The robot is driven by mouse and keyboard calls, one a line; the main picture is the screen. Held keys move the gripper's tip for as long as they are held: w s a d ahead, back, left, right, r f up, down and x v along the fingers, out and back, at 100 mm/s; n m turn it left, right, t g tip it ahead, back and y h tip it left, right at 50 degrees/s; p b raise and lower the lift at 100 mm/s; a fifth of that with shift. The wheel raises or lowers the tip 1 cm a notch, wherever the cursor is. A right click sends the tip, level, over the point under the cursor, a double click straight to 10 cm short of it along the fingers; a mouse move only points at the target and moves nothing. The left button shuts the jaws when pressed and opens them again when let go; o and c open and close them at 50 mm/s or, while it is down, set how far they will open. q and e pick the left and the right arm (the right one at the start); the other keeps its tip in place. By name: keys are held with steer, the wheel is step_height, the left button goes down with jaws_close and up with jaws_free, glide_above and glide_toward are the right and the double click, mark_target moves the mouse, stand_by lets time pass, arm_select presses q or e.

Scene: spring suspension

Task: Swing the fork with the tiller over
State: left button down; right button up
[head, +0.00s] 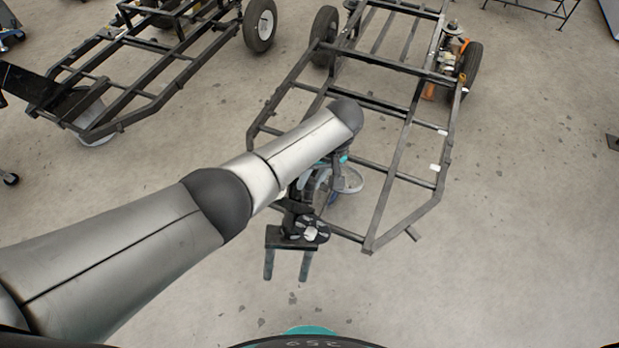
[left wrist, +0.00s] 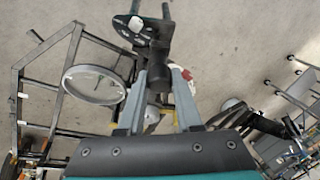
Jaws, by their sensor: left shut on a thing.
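The fork (head: 287,243) shows in the head view as a dark bracket with two prongs pointing toward me, at the near end of a black tubular frame (head: 408,165). A round plate with holes (head: 313,231) sits beside it. In the left wrist view the fork's plate (left wrist: 133,28) is at the top, and a black bar, apparently the tiller (left wrist: 157,55), runs from it toward my gripper. My left gripper (left wrist: 158,78) is shut on this bar. In the head view my left gripper (head: 306,192) is partly hidden under my forearm. My right gripper is not in view.
A pale ring (head: 349,180) lies close to my left gripper; it also shows in the left wrist view (left wrist: 94,85). A second black frame (head: 125,70) with wheels stands at the upper left. The floor to the right is mostly clear.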

arm_select(q)
steer(key=shift+w, duration=0.1)
steer(key=c, duration=0.7)
jaws_free()
steer(key=shift+o, duration=0.6)
steer(key=p+v, duration=0.1)
steer(key=v, duration=1.4)
